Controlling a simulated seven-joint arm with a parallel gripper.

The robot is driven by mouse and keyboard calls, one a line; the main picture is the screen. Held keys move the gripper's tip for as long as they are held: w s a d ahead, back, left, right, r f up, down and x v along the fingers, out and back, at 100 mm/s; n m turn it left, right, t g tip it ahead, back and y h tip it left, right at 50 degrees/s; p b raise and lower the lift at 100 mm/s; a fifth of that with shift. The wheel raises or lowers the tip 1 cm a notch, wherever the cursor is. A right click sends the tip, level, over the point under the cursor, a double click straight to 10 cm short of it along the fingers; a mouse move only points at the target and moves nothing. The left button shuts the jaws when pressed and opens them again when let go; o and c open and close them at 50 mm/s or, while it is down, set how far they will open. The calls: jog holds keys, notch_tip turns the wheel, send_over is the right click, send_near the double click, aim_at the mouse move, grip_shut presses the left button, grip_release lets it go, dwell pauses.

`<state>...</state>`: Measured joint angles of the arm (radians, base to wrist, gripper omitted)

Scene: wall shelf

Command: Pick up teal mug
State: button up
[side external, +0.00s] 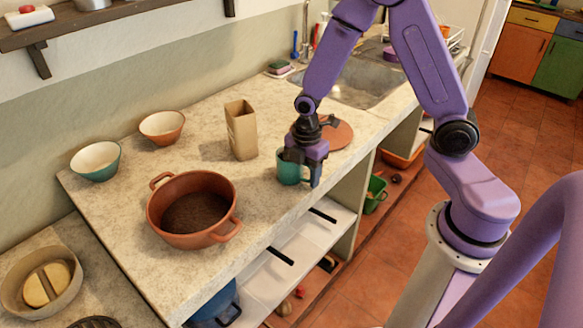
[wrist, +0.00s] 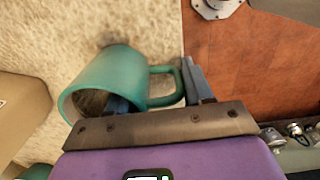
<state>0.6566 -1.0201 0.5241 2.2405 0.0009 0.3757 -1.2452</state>
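The teal mug (side external: 288,174) stands on the stone counter near its front edge. It also shows in the wrist view (wrist: 115,70), with its handle pointing right. My gripper (side external: 303,175) is down at the mug, its fingers spread apart. In the wrist view my gripper (wrist: 158,94) has its left finger inside the mug's mouth and its right finger just beyond the handle. The mug's wall and handle lie between the fingers. I cannot tell whether either finger touches the mug.
A tan carton (side external: 241,130) stands left of the mug. A terracotta pot (side external: 167,215) is nearer the front left. A teal bowl (side external: 95,172) and an orange bowl (side external: 168,138) sit toward the wall. A round brown board (side external: 338,135) lies behind my gripper. The counter edge drops to open shelves.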

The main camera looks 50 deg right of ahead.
grip_shut()
jog(key=shift+r, duration=0.2)
jog(key=shift+r, duration=1.3)
jog(key=s+r, duration=0.9)
jog(key=s, duration=0.4)
jog(key=shift+s+d+r, duration=0.2)
jog(key=shift+d+r, duration=0.2)
jog(key=shift+s+r, duration=0.1)
jog(key=shift+s, duration=0.2)
